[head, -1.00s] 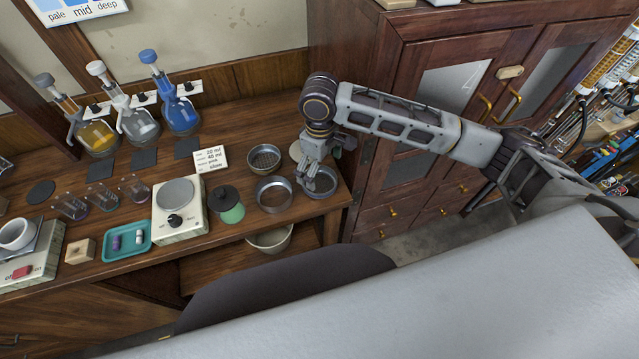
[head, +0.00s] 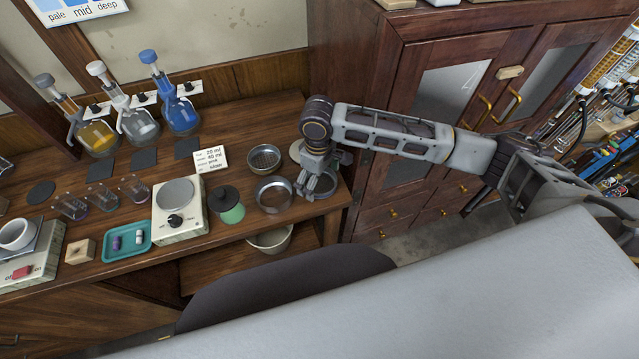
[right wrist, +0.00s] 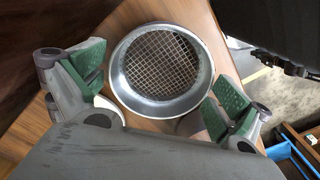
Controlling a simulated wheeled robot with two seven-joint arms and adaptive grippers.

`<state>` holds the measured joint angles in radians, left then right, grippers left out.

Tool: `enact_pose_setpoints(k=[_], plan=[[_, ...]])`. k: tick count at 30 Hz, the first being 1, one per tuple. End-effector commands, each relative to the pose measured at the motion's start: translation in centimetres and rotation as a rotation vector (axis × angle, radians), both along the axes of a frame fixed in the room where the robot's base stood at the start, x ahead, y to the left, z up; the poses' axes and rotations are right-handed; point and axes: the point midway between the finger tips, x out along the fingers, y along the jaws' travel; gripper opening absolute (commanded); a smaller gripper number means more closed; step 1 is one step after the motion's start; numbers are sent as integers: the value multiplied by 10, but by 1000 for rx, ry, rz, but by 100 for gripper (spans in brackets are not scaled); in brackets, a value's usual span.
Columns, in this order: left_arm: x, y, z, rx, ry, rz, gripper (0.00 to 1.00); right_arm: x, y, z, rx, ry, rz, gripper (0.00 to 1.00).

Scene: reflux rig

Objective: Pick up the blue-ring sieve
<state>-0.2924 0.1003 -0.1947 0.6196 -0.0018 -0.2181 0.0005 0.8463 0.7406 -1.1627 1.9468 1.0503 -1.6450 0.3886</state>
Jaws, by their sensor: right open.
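My right gripper (head: 313,184) is over a round metal sieve (head: 326,191) at the bench's right end. In the right wrist view, the gripper (right wrist: 160,82) is open, with green pads on either side of that sieve (right wrist: 122,88), which has a coarse mesh and a smooth grey, slightly bluish rim. Neither pad clearly touches it. A second sieve (head: 273,208) stands just left of the gripper and a third (head: 264,159) stands behind that one. I cannot make out a distinct blue ring on any of them. My left gripper is not in view.
A pale disc (head: 297,150) lies just behind the gripper. A green jar with a dark lid (head: 230,208) and a hotplate (head: 178,205) stand further left. A bowl (head: 270,240) sits on the lower shelf. The wooden cabinet (head: 370,130) rises close on the right.

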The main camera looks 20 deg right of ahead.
Motion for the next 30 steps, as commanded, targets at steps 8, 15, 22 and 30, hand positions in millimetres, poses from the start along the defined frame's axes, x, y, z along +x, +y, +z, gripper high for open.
enact_pose_setpoints(k=[8, 15, 22, 30], plan=[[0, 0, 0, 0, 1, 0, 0, 0, 0, 0, 0, 0, 0, 100], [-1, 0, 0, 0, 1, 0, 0, 0, 0, 0, 0, 0, 0, 86], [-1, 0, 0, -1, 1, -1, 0, 0, 0, 0, 1, -1, 0, 62], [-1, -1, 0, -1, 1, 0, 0, 0, 0, 2, 1, -1, 0, 62]])
